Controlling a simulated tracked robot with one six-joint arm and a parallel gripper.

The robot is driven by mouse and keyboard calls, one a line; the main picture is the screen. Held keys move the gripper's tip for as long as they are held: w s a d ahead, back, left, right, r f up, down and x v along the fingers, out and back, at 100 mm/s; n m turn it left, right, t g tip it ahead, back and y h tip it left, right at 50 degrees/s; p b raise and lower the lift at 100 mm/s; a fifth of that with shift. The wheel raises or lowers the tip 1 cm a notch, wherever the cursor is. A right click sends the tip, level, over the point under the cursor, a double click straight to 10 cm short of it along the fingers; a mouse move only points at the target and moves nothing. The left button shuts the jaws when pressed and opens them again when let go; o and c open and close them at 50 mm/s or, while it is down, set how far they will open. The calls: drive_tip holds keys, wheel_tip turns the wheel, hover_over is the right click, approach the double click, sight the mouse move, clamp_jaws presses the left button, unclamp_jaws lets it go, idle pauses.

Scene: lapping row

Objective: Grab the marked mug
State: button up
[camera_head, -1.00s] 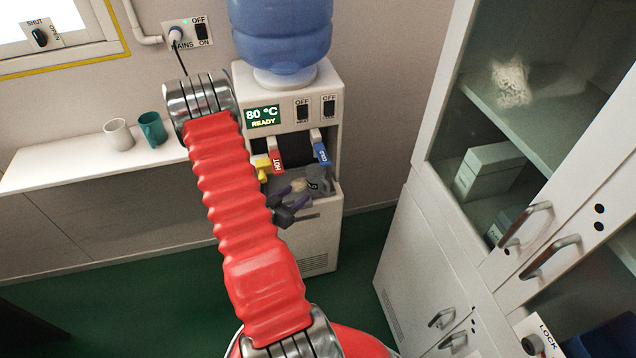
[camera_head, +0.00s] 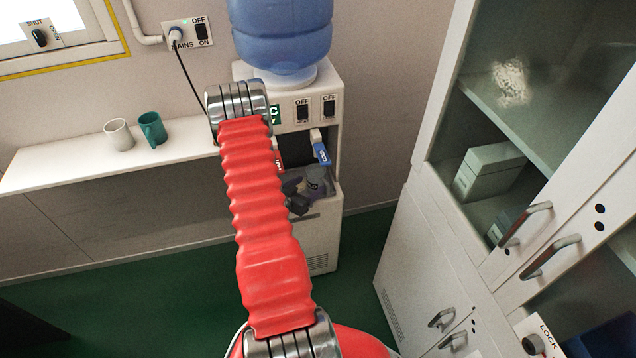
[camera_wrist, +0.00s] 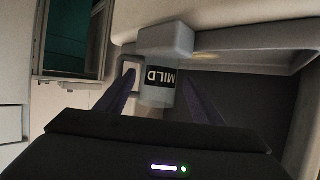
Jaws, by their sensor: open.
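A white mug (camera_head: 118,135) and a teal mug (camera_head: 152,129) stand on the white shelf, with no marking I can make out. In the dispenser bay, a grey, partly hidden thing with a dark mark (camera_head: 317,184) sits by my gripper (camera_head: 297,197); I cannot tell whether it is a mug.
The water dispenser (camera_head: 320,225) has a blue bottle (camera_head: 283,35) on top and a blue tap (camera_head: 321,152); my arm hides part of its front. A glass-fronted white cabinet (camera_head: 395,270) stands close on the right. Green floor (camera_head: 355,250) is clear between them.

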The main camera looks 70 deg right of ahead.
sight(311, 177)
drive_tip(key=shift+x, duration=2.55)
drive_tip(key=shift+c, duration=0.4)
drive_tip(key=c, duration=0.9)
drive_tip(key=shift+r, duration=0.2)
drive_tip(key=shift+r, duration=1.55)
drive_tip(key=shift+w+a, duration=0.75)
drive_tip(key=shift+a, duration=2.15)
drive_tip(key=shift+w+a, duration=0.8)
drive_tip(key=shift+a, duration=2.1)
drive_tip(key=shift+w+a, duration=0.75)
drive_tip(key=shift+a, duration=2.15)
